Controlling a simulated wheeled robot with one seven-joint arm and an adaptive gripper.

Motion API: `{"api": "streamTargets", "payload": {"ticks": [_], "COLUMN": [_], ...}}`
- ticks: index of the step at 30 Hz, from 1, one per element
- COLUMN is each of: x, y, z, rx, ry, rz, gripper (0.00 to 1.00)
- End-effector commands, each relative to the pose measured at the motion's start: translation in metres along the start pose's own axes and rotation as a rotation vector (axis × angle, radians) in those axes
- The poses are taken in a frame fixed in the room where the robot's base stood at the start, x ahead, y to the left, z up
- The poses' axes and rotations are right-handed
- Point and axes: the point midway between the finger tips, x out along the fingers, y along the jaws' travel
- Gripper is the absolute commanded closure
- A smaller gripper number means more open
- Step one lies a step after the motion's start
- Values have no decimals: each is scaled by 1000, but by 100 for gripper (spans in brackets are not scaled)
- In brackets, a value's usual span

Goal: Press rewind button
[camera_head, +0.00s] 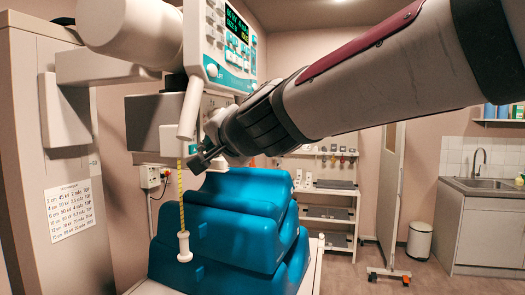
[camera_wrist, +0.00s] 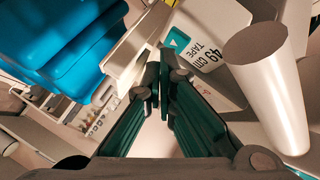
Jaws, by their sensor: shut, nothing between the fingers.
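A teal square with a white triangle (camera_wrist: 177,42), which looks like the rewind button, is on a pale tape housing (camera_wrist: 235,90) marked "49 cm TAPE". The housing (camera_head: 174,139) also shows in the head view, under the scanner arm. A yellow tape (camera_head: 181,200) hangs from it with a white end piece (camera_head: 184,247). My gripper (camera_head: 199,162) is shut and empty, its tips beside the housing. In the wrist view my gripper (camera_wrist: 160,62) has its tips close below and left of the teal square. I cannot tell whether they touch anything.
A control panel (camera_head: 229,45) with a lit display is above my gripper. Stacked blue cushions (camera_head: 235,225) are below it. A pale cylinder (camera_wrist: 268,90) is close on the right in the wrist view. A sink counter (camera_head: 487,220) and a bin (camera_head: 419,240) stand far right.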

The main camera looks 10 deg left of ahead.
Motion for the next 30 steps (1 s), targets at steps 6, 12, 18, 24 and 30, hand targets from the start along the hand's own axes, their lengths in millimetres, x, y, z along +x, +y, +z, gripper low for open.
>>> {"api": "streamTargets", "payload": {"ticks": [6,12,18,24,30], "x": [-4,-4,-12,-25,-36], "y": [4,3,10,20,28], "z": [-4,-4,-11,-20,-27], "rx": [1,1,1,0,1], "ry": [2,2,3,4,3], "rz": [1,0,-1,-1,0], "gripper": [100,100,100,100,100]}}
